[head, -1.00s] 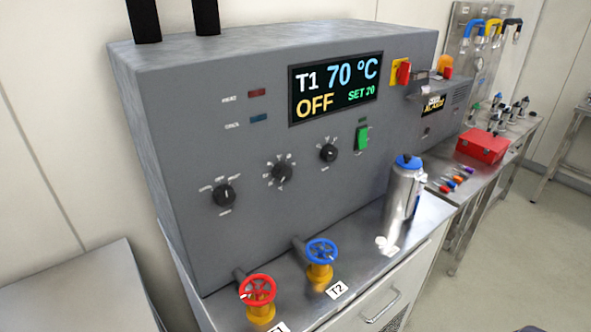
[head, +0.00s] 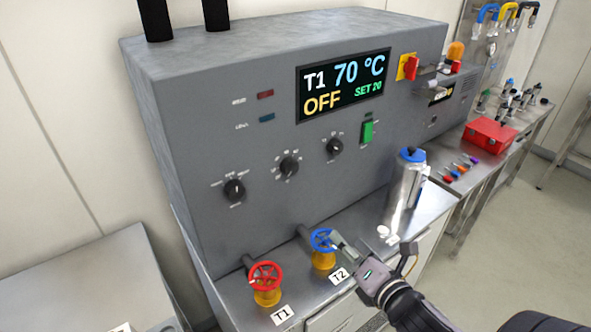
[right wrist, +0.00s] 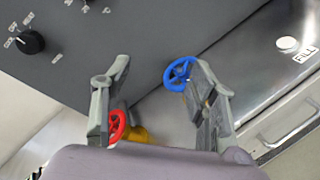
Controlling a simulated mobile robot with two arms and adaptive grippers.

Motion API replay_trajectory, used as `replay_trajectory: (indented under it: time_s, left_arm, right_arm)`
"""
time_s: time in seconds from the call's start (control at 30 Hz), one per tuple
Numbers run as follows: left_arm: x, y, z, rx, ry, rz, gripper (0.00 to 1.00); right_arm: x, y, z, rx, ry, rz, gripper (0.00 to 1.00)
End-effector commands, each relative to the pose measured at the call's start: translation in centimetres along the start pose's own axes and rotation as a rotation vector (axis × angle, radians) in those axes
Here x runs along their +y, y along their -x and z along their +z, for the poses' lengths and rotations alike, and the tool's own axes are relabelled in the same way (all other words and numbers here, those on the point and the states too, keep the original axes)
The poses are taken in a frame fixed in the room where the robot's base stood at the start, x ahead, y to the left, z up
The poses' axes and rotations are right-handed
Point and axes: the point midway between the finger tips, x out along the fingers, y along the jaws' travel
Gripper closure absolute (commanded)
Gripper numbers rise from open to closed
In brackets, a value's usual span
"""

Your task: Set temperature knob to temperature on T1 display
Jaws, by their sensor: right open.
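The grey control cabinet (head: 220,130) carries a display (head: 343,86) reading T1 70 °C, OFF and SET 20. Below it are three black knobs: a left knob (head: 234,190), a middle knob (head: 289,166) with marks all around, and a right knob (head: 334,147). Their labels are too small to read, so I cannot tell which is for temperature. One black knob (right wrist: 30,42) shows at the upper left of the right wrist view. My right gripper (head: 374,244) is open and empty, below and right of the knobs, near the blue valve wheel. My left gripper is out of view.
A red valve wheel (head: 265,276) marked T1 and a blue valve wheel (head: 322,240) marked T2 stand on the ledge before the cabinet. A metal bottle (head: 404,190) stands to their right. A green switch (head: 367,131) sits right of the knobs.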

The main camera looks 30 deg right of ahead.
Motion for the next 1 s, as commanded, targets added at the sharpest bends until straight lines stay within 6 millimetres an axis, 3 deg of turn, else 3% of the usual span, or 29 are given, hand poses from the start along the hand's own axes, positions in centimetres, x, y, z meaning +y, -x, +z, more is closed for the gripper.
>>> replay_trajectory:
  time_s: [0.1,0.3,0.57,0.9,1.0]
  left_arm:
    - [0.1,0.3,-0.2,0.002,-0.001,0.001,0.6]
    - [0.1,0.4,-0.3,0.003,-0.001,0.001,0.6]
    - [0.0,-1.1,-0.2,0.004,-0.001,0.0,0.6]
    - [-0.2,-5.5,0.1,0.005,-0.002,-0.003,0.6]
    - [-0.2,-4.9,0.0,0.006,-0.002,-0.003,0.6]
  right_arm:
    - [4.0,1.1,2.5,-0.057,0.304,0.136,0.46]
    - [7.7,2.3,4.0,-0.129,0.58,0.251,0.46]
    - [8.5,0.9,4.1,-0.147,0.623,0.272,0.46]
    - [9.4,-3.1,4.1,-0.147,0.624,0.269,0.46]
    - [10.2,-4.5,4.7,-0.145,0.618,0.264,0.46]
